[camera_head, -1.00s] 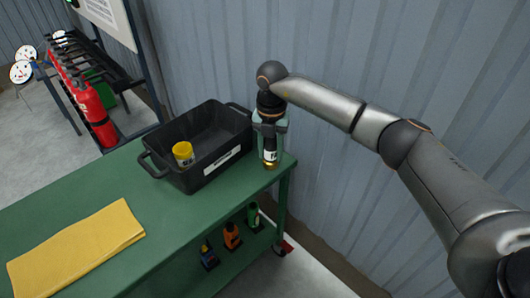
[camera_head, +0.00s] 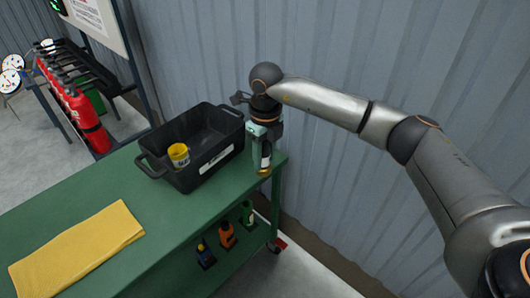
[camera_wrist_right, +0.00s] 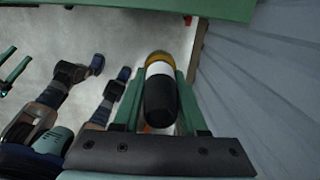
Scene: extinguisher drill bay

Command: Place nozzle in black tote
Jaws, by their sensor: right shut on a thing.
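The nozzle (camera_head: 265,158) is black with a white band and a brass-coloured end. My right gripper (camera_head: 261,148) is shut on it, just right of the black tote, above the green bench's right end. The wrist view shows the nozzle (camera_wrist_right: 160,92) between the green fingers. The black tote (camera_head: 188,179) stands open on the bench, with a yellow item (camera_head: 179,154) inside its near left part. Part of the tote floor is hidden by its walls. Green finger-like parts at the wrist view's left edge look like my left gripper (camera_wrist_right: 12,64), partly cut off.
A folded yellow cloth (camera_head: 76,250) lies on the green bench (camera_head: 170,220) left of the tote. Several bottles, including an orange one (camera_head: 228,235), stand on the lower shelf. A corrugated wall (camera_head: 350,60) rises behind. Red extinguishers (camera_head: 85,115) stand at the far left.

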